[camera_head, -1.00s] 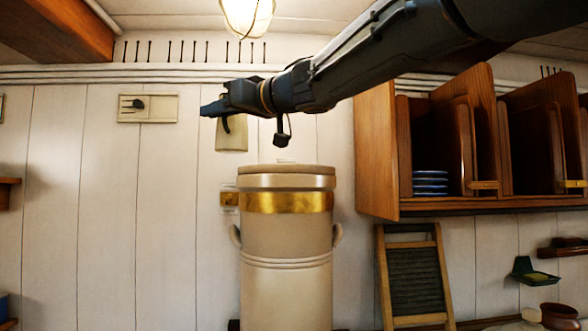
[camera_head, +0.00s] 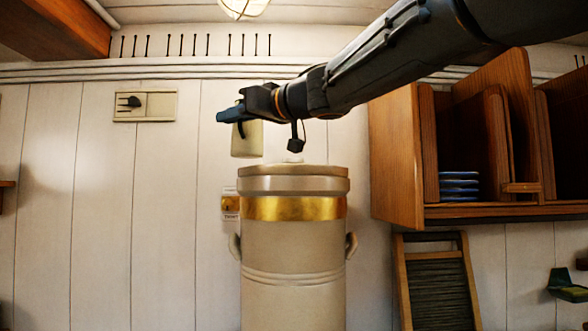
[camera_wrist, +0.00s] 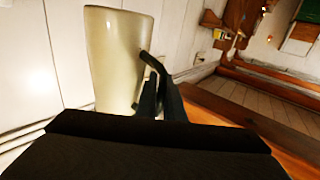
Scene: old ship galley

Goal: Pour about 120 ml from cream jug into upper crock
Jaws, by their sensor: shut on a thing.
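The cream jug (camera_head: 249,142) is a pale, tall vessel with a dark handle. My gripper (camera_head: 232,115) is shut on it and holds it in the air, upright or nearly so, by the upper left of the tall crock. In the wrist view the jug (camera_wrist: 118,58) stands just past my gripper (camera_wrist: 160,98), with its dark handle at the fingers. Its contents do not show. The upper crock (camera_head: 293,235) is a tall beige vessel with a gold band and side handles. A lid-like top (camera_head: 310,171) with a small pale knob covers it.
A wooden shelf unit (camera_head: 396,150) with blue plates (camera_head: 459,186) is on the wall at the right. A washboard (camera_head: 438,280) leans below it. A small label plate (camera_head: 231,204) is on the wall left of the crock. The wall at the left is mostly clear.

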